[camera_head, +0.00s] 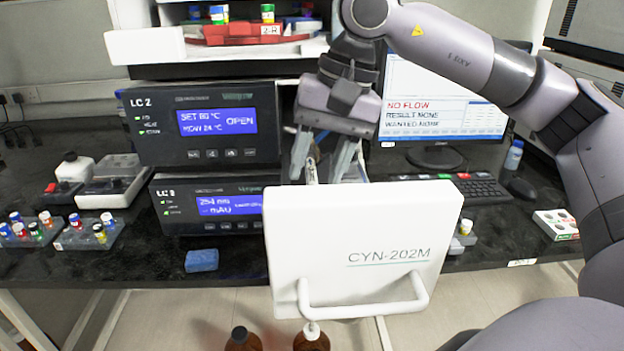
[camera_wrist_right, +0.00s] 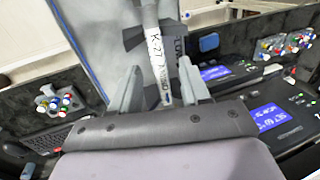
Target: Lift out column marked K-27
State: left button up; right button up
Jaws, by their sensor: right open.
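The column marked K-27 (camera_wrist_right: 155,48) is a slim white tube with dark lettering in the right wrist view. It runs between the two fingers of my right gripper (camera_wrist_right: 160,70), which is open around it with no clear grip. Dark clips show beside its upper part, against a grey panel. In the head view, my right gripper (camera_head: 322,172) points down behind the top edge of the white door marked CYN-202M (camera_head: 365,225). The door hides most of what lies between the fingers. My left gripper is not in view.
The LC 2 unit (camera_head: 200,123) reads OPEN, above another display unit (camera_head: 207,205). A monitor (camera_head: 435,108) reads NO FLOW. Vial racks (camera_head: 88,236) stand at the left, and a blue block (camera_head: 202,260) lies on the bench. Brown bottles (camera_head: 242,340) stand below the door.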

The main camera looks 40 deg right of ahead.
jog(key=shift+a+f, duration=0.1)
jog(key=shift+f, duration=0.25)
grip_shut()
jog(key=shift+w, duration=0.1)
jog(key=shift+r, duration=0.15)
